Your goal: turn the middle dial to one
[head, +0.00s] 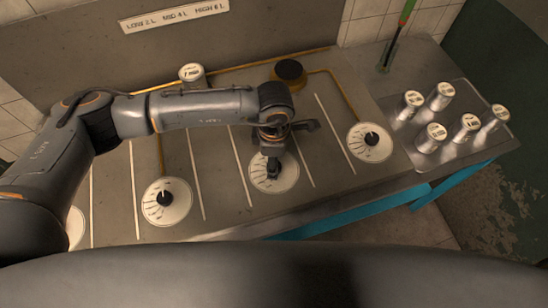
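White round dials with dark knobs and tick marks lie along the front of the grey counter. One dial (287,181) is under my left gripper (272,168). The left gripper points down at its centre, and its fingers hide the knob, so I cannot tell where it points or how firmly it is held. Another dial (158,212) lies to the left and another (375,153) to the right, both with knobs in view. Part of a further white disc (75,228) shows at the far left beside my arm. My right gripper is not in view.
A sign (174,15) reads low 2 L, mid 4 L, high 6 L. A labelled can (192,74) and a dark round piece (290,72) stand at the back. Several cans (440,96) stand on a tray (400,140) at right. A green-handled tool (406,12) stands behind.

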